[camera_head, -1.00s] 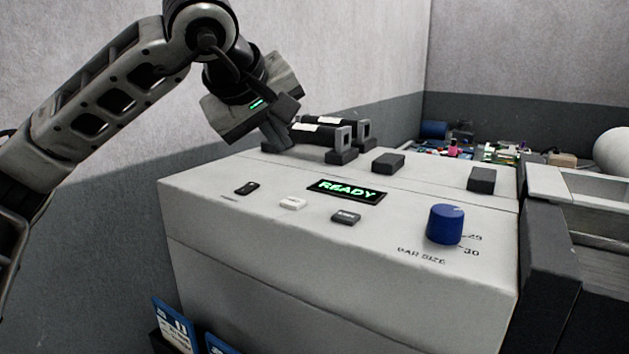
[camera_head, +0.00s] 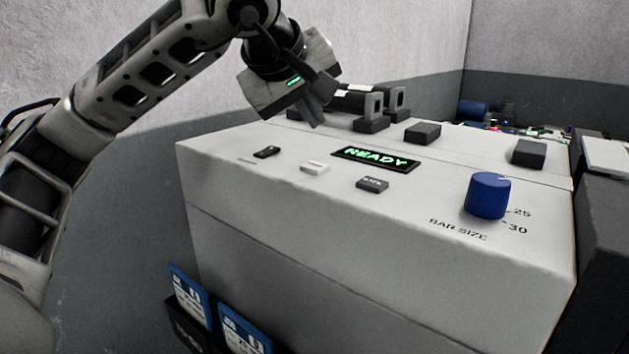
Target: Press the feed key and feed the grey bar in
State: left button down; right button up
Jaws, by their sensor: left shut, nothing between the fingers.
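The light-grey machine housing (camera_head: 300,215) has a lit display (camera_head: 375,159) reading READY on its sloping top. In front of the display are a small black switch (camera_head: 266,152), a white key (camera_head: 314,168) and a dark grey key (camera_head: 372,184). Their labels are too small to read, so I cannot tell which is the feed key. Dark bars with white labels (camera_head: 352,101) lie behind, partly hidden by my gripper; I cannot pick out a grey one. My left gripper (camera_head: 316,113) is shut and empty above the housing's back left, apart from the keys. My right gripper is out of view.
A blue BAR SIZE knob (camera_head: 487,195) stands at the right, beside marks 25 and 30. Dark blocks (camera_head: 422,133) sit behind the display. Blue-and-white cards (camera_head: 190,297) stand in a dark holder at the lower left. Small coloured items lie far back.

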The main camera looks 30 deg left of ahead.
aim_at(312, 168)
pick_arm(q)
notch_tip(312, 168, down, 4)
jog(key=shift+r+b, duration=0.2)
jog(key=shift+b, duration=0.85)
jog(key=shift+f, duration=0.3)
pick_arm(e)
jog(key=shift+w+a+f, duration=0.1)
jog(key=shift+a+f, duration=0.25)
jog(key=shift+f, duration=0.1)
pick_arm(q)
jog(key=shift+f+b, duration=0.1)
jog(key=shift+b, duration=0.25)
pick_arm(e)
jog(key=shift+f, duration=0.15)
pick_arm(q)
jog(key=shift+f, duration=0.35)
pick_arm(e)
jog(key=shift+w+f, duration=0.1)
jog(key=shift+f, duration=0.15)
